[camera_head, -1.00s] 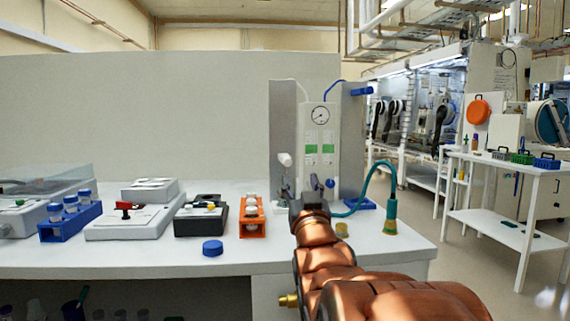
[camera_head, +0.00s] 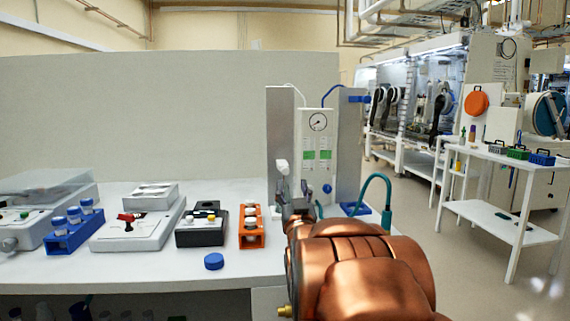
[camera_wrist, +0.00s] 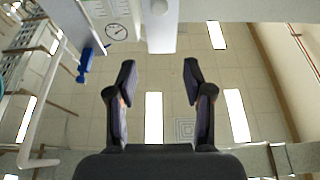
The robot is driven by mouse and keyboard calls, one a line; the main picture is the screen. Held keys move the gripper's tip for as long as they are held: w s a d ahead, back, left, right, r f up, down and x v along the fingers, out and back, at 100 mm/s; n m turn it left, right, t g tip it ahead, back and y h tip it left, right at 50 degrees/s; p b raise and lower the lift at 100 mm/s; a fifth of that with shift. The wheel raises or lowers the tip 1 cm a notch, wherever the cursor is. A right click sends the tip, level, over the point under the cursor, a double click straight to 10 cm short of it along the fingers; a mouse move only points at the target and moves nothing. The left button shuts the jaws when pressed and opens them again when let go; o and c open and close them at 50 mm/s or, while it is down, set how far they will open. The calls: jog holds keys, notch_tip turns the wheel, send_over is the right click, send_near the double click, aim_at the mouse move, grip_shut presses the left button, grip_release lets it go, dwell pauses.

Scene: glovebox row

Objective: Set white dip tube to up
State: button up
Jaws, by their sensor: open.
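A gas panel (camera_head: 315,150) with a round gauge (camera_head: 318,121) stands at the right end of the bench. A short white cylinder-like piece, which looks like the white dip tube (camera_head: 282,167), sits in front of the panel's left grey plate. The tube's lower part is hard to make out.
A teal hose (camera_head: 375,185) curves on the right of the panel. An orange vial rack (camera_head: 251,240), a black device (camera_head: 201,235) and a blue cap (camera_head: 214,261) are on the bench to the left. A white cart (camera_head: 505,165) stands at right across open floor.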

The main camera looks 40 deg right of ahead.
aim_at(285, 172)
jog(key=w+d+p, duration=0.1)
jog(key=w+d, duration=0.1)
jog(key=w, duration=0.1)
jog(key=w+d, duration=0.2)
jog(key=w, duration=0.1)
jog(key=w+d+p, duration=0.1)
jog(key=w+d, duration=0.2)
jog(key=shift+w+d+r+p, duration=0.1)
jog(key=shift+w+r+p, duration=0.15)
jog(key=shift+r+p, duration=0.1)
jog(key=shift+x, duration=0.75)
grip_shut()
